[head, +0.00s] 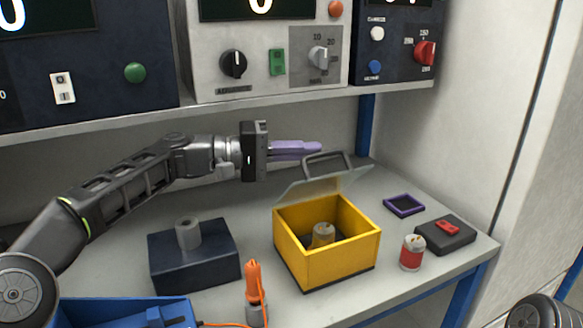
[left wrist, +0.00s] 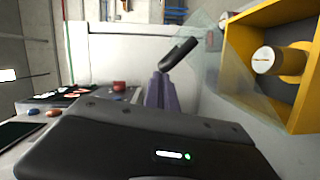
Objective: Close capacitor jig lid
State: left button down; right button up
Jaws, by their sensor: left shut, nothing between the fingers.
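The capacitor jig is a yellow open-topped box (head: 325,262) on the grey table. A capacitor (head: 323,234) stands upright inside it; it also shows in the left wrist view (left wrist: 266,60). The clear lid (head: 322,187) is raised at the back edge of the box, tilted open, with a dark handle (head: 327,161) on it. The handle also shows in the left wrist view (left wrist: 178,54). My left gripper (head: 318,147) is shut and empty, its purple fingers pointing right, behind and just above the handle. In the left wrist view the fingertips appear close to the handle; I cannot tell whether they touch.
A red capacitor (head: 412,253) stands right of the box, near a purple-rimmed tray (head: 404,205) and a dark pad with a red piece (head: 446,230). A dark block with a grey cylinder (head: 193,262) and an orange-handled probe (head: 254,282) are left. Instrument panels (head: 262,55) hang above.

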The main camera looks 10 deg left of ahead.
pick_arm(q)
jog(key=s+d+f+m+b, duration=0.1)
jog(key=b, duration=0.1)
jog(key=s+d+f+m+y+b, duration=0.1)
jog(key=s+b, duration=0.1)
jog(key=b, duration=0.1)
jog(key=shift+f+m, duration=0.25)
jog(key=shift+m, duration=0.15)
jog(key=s+d+f+m+y+b, duration=0.1)
jog(key=s+d+f+m+b, duration=0.2)
jog(key=b, duration=0.9)
jog(key=shift+s+f+m+t, duration=0.4)
jog(key=shift+s+f+m, duration=0.2)
jog(key=shift+s+f, duration=0.3)
pick_arm(e)
notch_tip(320, 180, down, 19)
jog(key=w+d, duration=0.1)
jog(key=w, duration=0.2)
jog(key=shift+d+t+h, duration=0.3)
jog(key=shift+t, duration=0.1)
